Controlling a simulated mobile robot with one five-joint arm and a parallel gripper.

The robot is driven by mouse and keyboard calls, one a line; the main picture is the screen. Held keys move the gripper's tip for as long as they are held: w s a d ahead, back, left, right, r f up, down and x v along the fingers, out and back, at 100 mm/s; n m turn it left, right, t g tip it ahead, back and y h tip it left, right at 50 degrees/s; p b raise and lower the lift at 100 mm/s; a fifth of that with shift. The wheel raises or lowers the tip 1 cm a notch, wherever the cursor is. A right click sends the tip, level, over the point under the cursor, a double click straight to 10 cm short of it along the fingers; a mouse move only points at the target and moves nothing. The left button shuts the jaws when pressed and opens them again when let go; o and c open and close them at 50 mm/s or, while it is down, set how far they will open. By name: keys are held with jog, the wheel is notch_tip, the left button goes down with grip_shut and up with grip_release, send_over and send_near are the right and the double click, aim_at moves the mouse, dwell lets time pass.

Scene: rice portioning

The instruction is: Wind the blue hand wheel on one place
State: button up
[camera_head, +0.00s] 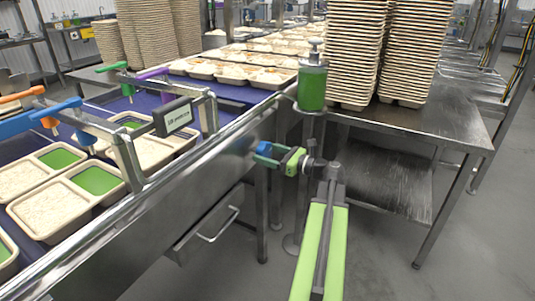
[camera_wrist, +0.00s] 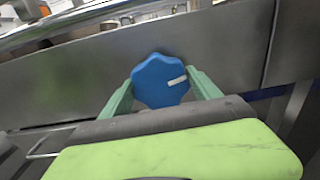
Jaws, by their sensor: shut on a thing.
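The blue hand wheel (camera_wrist: 155,84) sits against the metal side panel of the conveyor, with a white mark on the right part of its face. My gripper (camera_wrist: 160,92) has one green finger on each side of the wheel and is shut on it. In the head view the wheel (camera_head: 264,150) is a small blue shape at the end of my gripper (camera_head: 276,155), beside the conveyor's side. My fingers hide part of the wheel there.
The conveyor's side panel (camera_head: 215,165) runs along the left, with filled trays (camera_head: 55,208) on its blue belt. A green cylinder (camera_head: 312,88) stands just above my gripper. A metal table (camera_head: 430,122) with tall tray stacks (camera_head: 358,45) is at right. A drawer-like handle (camera_head: 222,228) sticks out below the conveyor.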

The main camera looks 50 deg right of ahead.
jog(key=shift+m, duration=1.1)
jog(key=o, duration=1.4)
jog(key=v, duration=1.7)
jog(key=shift+s, duration=0.2)
jog(key=shift+f, duration=0.1)
